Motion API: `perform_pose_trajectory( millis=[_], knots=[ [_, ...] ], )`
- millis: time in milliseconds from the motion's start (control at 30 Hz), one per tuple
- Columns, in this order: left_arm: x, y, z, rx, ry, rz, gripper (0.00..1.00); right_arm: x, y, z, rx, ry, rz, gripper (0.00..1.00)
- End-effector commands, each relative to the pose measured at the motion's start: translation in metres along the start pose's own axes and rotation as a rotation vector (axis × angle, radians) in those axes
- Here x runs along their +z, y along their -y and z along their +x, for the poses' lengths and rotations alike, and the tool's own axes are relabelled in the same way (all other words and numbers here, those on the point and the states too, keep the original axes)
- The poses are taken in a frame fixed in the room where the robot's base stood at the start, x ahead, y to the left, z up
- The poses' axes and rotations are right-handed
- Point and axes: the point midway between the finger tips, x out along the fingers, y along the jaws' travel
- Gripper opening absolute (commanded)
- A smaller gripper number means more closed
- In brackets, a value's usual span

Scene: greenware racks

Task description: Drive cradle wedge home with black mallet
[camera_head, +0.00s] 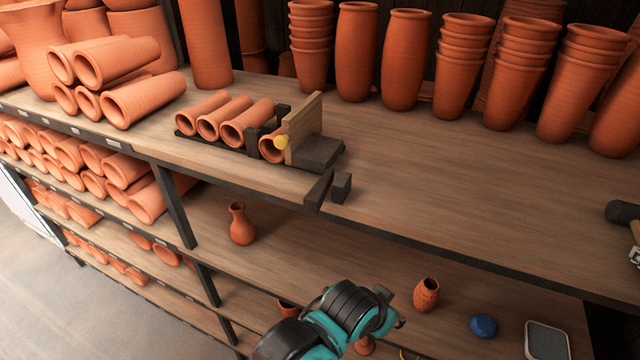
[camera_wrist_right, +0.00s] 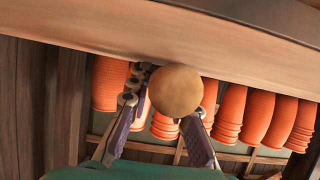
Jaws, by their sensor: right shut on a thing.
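The dark cradle (camera_head: 187,134) lies on the top shelf with several clay tubes in it. A pale wooden piece (camera_head: 306,120), which looks like the wedge, stands upright at its right end with a yellow knob on it. A dark block (camera_head: 322,152) lies beside this piece. The black mallet's head (camera_head: 620,211) shows at the right edge, apart from the cradle. My right gripper (camera_head: 635,256) is cut off there. In the wrist view my right gripper (camera_wrist_right: 168,128) is shut on the mallet's handle, whose round wooden end (camera_wrist_right: 176,91) faces the camera. My left gripper (camera_head: 392,307) is low centre, fingers unclear.
Stacked clay pots (camera_head: 408,60) line the back of the top shelf (camera_head: 450,180). Piled tubes (camera_head: 140,95) lie left of the cradle. A small dark block (camera_head: 341,187) sits at the front edge. The shelf between cradle and mallet is clear. Small vases (camera_head: 242,225) stand below.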

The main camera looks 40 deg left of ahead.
Motion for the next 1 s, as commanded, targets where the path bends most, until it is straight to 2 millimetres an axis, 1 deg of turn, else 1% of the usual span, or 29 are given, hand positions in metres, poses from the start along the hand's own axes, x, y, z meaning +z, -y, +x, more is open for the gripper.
perform_pose_trajectory(
  millis=[167,700,800,1000],
  knots=[
    [-0.002,0.0,-0.003,0.0,0.0,0.0,0.4,-0.005,0.0,-0.002,0.001,-0.001,0.001,0.0],
    [-0.026,0.0,-0.037,0.0,0.0,0.0,0.4,-0.055,0.0,-0.023,0.001,-0.001,0.001,0.0],
    [-0.027,0.0,-0.038,0.0,0.0,0.0,0.4,-0.057,0.0,-0.024,0.001,-0.001,0.001,0.0],
    [-0.026,0.0,-0.037,0.0,0.0,0.0,0.4,-0.056,0.0,-0.023,0.001,-0.001,0.001,0.0]
  ],
)
